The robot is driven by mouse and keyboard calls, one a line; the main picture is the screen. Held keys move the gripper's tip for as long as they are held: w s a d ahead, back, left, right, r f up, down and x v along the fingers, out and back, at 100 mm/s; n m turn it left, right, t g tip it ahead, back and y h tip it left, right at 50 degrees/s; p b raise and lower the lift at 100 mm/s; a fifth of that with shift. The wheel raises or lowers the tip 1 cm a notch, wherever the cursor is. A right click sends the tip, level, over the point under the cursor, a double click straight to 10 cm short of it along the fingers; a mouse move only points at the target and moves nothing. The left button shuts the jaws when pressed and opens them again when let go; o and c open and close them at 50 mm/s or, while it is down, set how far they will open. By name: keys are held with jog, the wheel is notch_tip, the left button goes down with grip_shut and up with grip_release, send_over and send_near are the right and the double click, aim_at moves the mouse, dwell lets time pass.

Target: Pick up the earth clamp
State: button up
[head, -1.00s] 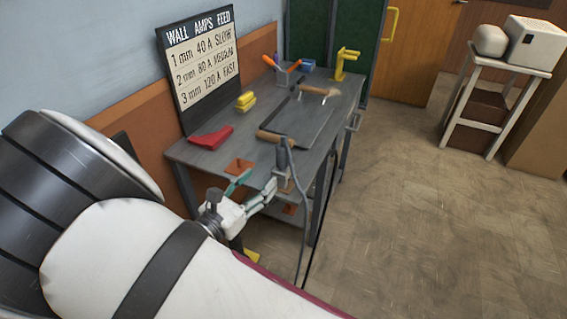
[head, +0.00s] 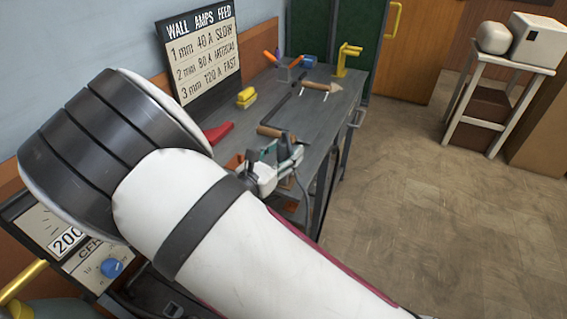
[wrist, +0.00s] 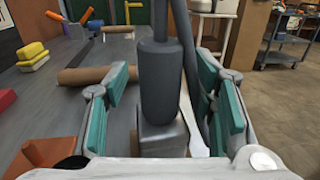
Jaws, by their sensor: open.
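The earth clamp (wrist: 159,90) appears in the wrist view as a dark grey cylindrical handle above a pale metal block, upright at the bench's near edge. My gripper (wrist: 162,105) is open, with one green-padded finger on each side of the clamp. A gap shows between the left pad and the handle; the right pad is close to a cable beside the clamp. In the head view my gripper (head: 275,162) is over the near end of the bench, and my arm and fingers mostly hide the clamp there.
The grey bench (head: 322,112) holds a brown roll (head: 273,131), a yellow block (head: 246,97), a red object (head: 219,132) and a yellow stand (head: 348,58). A sign board (head: 203,55) stands behind.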

jog(key=shift+c, duration=0.5)
grip_shut()
jog(key=shift+r, duration=0.15)
